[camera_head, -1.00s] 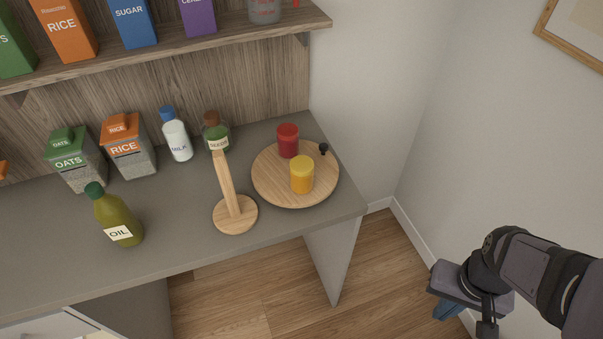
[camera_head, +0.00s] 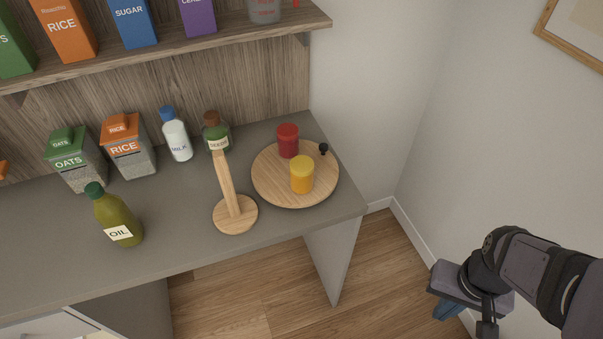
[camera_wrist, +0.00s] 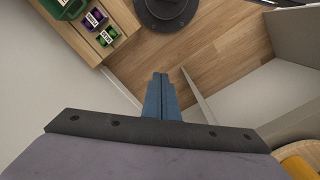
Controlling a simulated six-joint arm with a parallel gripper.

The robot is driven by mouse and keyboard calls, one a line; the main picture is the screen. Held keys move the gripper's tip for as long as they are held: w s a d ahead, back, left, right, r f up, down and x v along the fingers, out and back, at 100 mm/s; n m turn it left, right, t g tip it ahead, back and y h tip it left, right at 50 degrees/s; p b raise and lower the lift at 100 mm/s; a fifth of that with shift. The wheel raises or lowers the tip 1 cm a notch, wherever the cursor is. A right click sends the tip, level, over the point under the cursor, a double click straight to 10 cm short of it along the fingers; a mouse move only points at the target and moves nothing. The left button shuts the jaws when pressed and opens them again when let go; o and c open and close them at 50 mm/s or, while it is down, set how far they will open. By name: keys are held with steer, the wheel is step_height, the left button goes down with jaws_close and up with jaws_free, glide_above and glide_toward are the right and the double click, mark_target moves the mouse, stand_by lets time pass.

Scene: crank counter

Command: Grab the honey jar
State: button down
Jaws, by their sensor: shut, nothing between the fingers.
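The honey jar, a yellow-orange jar with a yellow lid (camera_head: 302,175), stands upright on the front part of a round wooden turntable (camera_head: 270,190) at the right end of the counter. My gripper (camera_head: 447,312) is off to the right of the counter, over the floor, well apart from the jar. In the wrist view its blue fingers (camera_wrist: 161,95) are together and empty.
A red jar (camera_head: 288,140) stands behind the yellow one, and a black knob (camera_head: 323,148) sits at the turntable's edge. A wooden upright stand (camera_head: 235,213) is just left of it. An oil bottle (camera_head: 118,220), milk bottle (camera_head: 177,138) and seed jar (camera_head: 216,134) stand farther left.

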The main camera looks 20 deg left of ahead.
steer(key=c, duration=0.8)
jaws_free()
